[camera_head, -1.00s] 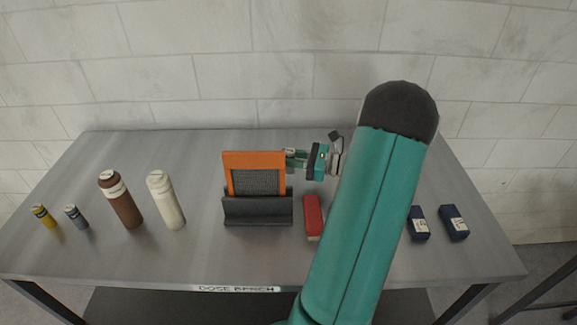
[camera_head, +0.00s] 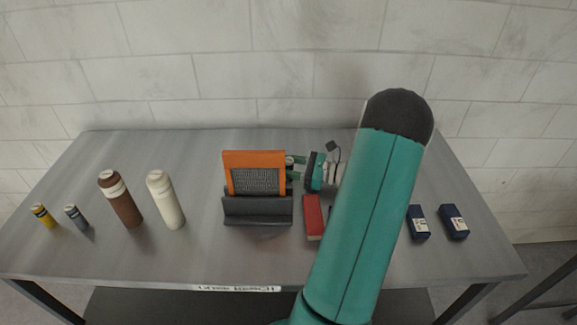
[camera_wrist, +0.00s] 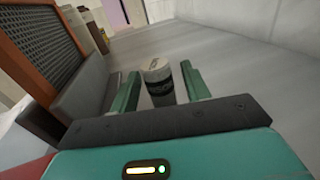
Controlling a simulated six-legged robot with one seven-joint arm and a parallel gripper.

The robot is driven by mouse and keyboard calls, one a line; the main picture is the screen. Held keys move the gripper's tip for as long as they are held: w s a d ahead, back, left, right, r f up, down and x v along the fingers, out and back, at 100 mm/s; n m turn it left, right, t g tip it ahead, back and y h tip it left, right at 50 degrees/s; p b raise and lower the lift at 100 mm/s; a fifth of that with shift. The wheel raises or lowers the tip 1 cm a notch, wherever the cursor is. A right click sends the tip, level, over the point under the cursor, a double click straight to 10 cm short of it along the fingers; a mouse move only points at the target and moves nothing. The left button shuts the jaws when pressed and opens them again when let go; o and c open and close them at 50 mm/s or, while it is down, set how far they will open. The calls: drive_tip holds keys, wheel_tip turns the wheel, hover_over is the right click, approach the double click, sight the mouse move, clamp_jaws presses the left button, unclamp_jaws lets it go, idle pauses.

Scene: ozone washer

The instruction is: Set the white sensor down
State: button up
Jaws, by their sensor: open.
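A small cylinder with a white top and a dark, marked body, which I take for the white sensor (camera_wrist: 158,84), stands roughly upright between my fingers in the wrist view. My gripper (camera_wrist: 160,70) is open, with one green finger on each side of it and gaps showing. Its base is hidden by my gripper's dark crossbar. In the head view, my gripper (camera_head: 294,168) is just right of the orange-framed panel, low over the bench (camera_head: 180,265). Only a small bit of the sensor (camera_head: 290,160) shows there, partly behind the panel's edge.
The orange-framed panel (camera_head: 254,160) stands in a dark holder (camera_head: 258,210), close beside my gripper. A red block (camera_head: 313,218) lies in front. Brown (camera_head: 122,202) and cream (camera_head: 166,202) bottles and two small vials are left. Two navy boxes (camera_head: 453,222) are right.

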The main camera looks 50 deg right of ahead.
drive_tip(key=shift+r, duration=0.2)
drive_tip(key=v, duration=1.2)
